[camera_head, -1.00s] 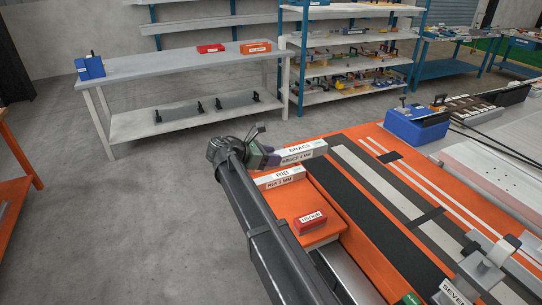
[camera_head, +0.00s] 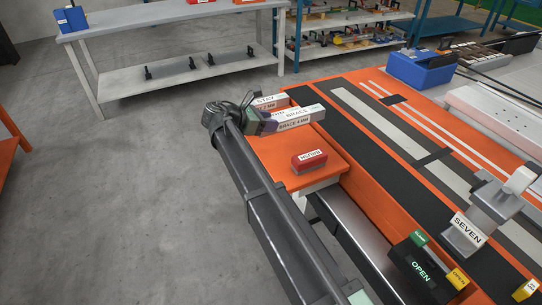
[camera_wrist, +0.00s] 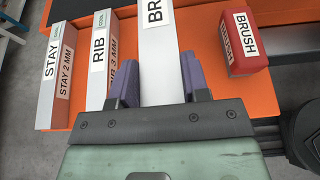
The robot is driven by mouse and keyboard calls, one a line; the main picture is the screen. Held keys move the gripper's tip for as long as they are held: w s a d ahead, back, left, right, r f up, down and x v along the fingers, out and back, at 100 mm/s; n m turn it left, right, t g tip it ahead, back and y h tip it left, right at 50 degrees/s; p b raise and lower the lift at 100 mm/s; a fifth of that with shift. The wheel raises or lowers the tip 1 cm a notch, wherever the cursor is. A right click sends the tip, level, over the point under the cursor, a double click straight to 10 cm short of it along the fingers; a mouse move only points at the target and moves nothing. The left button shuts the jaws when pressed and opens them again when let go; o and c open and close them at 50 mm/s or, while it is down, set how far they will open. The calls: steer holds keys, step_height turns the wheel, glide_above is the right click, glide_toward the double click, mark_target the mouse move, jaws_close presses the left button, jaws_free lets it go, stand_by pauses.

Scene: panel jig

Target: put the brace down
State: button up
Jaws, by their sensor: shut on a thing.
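The brace (camera_head: 297,118) is a long white bar labelled BRACE 4 MM. My gripper (camera_head: 268,122) is shut on its near end, and the bar points away from the jaws. In the wrist view the brace (camera_wrist: 164,60) runs between the purple fingers of my gripper (camera_wrist: 159,62). It is over the orange shelf (camera_head: 322,158), between the rib (camera_wrist: 98,70) on its left and the red brush block (camera_wrist: 243,45) on its right. I cannot tell whether it touches the shelf. In the head view it largely hides the rib.
The stay (camera_wrist: 58,80) lies left of the rib, at the shelf's left side. Right of the shelf is the orange jig bed with dark and grey strips (camera_head: 400,125). A clamp labelled SEVEN (camera_head: 467,228) and an OPEN button box (camera_head: 422,270) stand near its front.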

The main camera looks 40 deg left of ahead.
mark_target(268, 151)
step_height(268, 151, down, 8)
steer(key=b, duration=0.6)
steer(key=shift+f, duration=0.2)
steer(key=shift+r, duration=0.3)
steer(key=shift+f, duration=0.1)
steer(key=o, duration=0.6)
steer(key=shift+f, duration=0.1)
steer(key=o, duration=0.5)
